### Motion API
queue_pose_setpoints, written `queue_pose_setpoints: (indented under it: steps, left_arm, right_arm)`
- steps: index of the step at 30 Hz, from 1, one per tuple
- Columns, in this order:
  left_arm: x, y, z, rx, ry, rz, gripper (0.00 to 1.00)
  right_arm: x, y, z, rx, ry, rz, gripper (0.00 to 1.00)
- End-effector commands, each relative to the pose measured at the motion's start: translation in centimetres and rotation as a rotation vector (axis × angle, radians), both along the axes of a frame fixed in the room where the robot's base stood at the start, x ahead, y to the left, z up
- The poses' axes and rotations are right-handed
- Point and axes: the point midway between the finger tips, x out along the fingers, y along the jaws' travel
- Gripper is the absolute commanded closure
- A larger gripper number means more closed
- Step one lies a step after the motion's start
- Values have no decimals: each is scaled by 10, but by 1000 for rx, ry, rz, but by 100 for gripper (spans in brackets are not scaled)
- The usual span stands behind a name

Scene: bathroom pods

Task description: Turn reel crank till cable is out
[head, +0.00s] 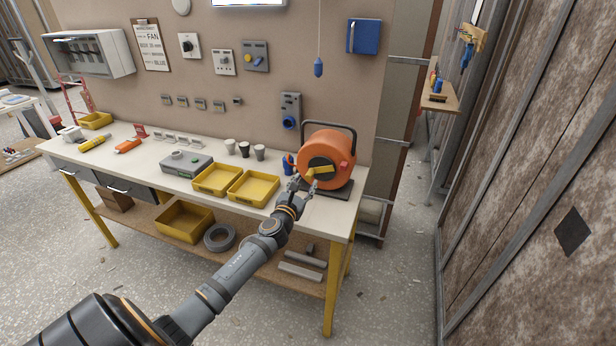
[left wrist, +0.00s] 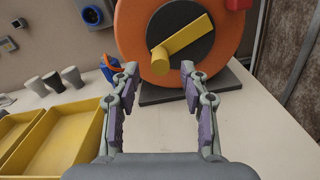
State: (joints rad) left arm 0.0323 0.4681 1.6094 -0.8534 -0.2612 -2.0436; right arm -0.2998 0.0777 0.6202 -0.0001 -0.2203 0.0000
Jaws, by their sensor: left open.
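An orange cable reel (head: 334,148) with a dark handle stands on a dark base at the right end of the workbench. Its yellow crank (head: 320,171) sits on the black hub facing me. In the left wrist view the crank (left wrist: 184,42) slants from upper right to lower left, its round knob at the lower left end. My left gripper (head: 303,184) is open just in front of the reel, below the crank. In the left wrist view its fingertips (left wrist: 160,70) are apart, with the knob showing between and just above them, not gripped. My right gripper is out of view.
Two yellow trays (head: 253,188) lie on the bench left of my gripper. Three cups (head: 244,149) stand behind them. A blue item (head: 288,164) stands beside the reel. A wall socket box (head: 290,112) hangs behind. Bare benchtop (head: 330,207) lies in front of the reel.

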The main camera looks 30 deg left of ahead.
Motion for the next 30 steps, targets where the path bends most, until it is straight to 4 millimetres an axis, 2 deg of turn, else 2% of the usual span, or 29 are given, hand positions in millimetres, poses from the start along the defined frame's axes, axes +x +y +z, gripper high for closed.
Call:
queue_pose_setpoints:
  steps: [3, 6, 17, 26, 27, 30]
  left_arm:
    - [21, 5, 1, -3, -2, 2, 55]
    - [31, 7, 0, -2, 0, 0, 55]
    - [37, 8, -1, -2, 0, 0, 56]
    - [37, 8, -1, -2, 0, 0, 97]
    - [37, 8, -1, -2, 0, 0, 100]
    - [37, 8, -1, -3, 0, 0, 100]
  right_arm:
    - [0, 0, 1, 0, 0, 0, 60]
    - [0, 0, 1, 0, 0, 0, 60]
    - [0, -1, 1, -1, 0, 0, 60]
    - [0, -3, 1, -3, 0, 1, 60]
    - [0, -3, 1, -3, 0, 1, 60]
    - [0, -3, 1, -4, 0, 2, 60]
